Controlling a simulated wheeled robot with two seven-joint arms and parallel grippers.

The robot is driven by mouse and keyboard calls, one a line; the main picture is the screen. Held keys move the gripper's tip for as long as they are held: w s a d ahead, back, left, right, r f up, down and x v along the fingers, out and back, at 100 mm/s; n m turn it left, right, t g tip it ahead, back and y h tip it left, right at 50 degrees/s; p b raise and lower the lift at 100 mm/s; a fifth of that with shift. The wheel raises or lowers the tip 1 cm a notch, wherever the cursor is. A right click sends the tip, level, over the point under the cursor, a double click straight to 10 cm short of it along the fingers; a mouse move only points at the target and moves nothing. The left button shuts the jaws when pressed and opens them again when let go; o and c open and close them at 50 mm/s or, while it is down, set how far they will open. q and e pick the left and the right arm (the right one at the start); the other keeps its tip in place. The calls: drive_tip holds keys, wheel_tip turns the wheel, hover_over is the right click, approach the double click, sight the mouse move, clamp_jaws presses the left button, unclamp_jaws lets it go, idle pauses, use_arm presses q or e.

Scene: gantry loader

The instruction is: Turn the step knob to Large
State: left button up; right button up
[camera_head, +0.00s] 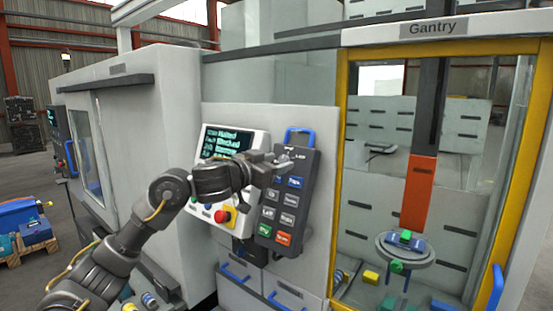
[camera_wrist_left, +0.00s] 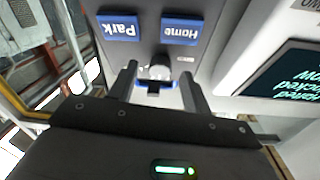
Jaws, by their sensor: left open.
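My left gripper (camera_head: 276,162) is at the upper part of the panel and hides the knob in the head view. In the left wrist view its open fingers (camera_wrist_left: 158,76) stand on both sides of the knob, with a gap visible. The knob's pointed setting is too small to read. My right gripper is not in view.
A white control box with a screen (camera_head: 225,142) and a red emergency button (camera_head: 222,216) stands left of the panel. A blue handle (camera_head: 299,135) tops the panel. The yellow-framed gantry window (camera_head: 343,120) is to the right.

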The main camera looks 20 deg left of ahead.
use_arm(q)
drive_tip(key=shift+w+d, duration=0.15)
drive_tip(key=shift+w, duration=0.05)
drive_tip(key=c, duration=1)
drive_tip(key=shift+m, duration=0.5)
drive_tip(key=m, duration=0.2)
drive_tip(key=m+g+h+p, duration=0.1)
drive_tip(key=m, duration=0.1)
drive_tip(key=m+g+h+p, duration=0.1)
drive_tip(key=m, duration=0.2)
drive_tip(key=shift+w+a+r, duration=0.15)
drive_tip(key=shift+a+r, duration=0.1)
drive_tip(key=m+g+p, duration=0.1)
drive_tip(key=m+g, duration=0.1)
drive_tip(key=m, duration=0.4)
drive_tip(key=shift+w+a+r+p, duration=0.1)
drive_tip(key=shift+p, duration=0.2)
drive_tip(key=shift+g, duration=0.3)
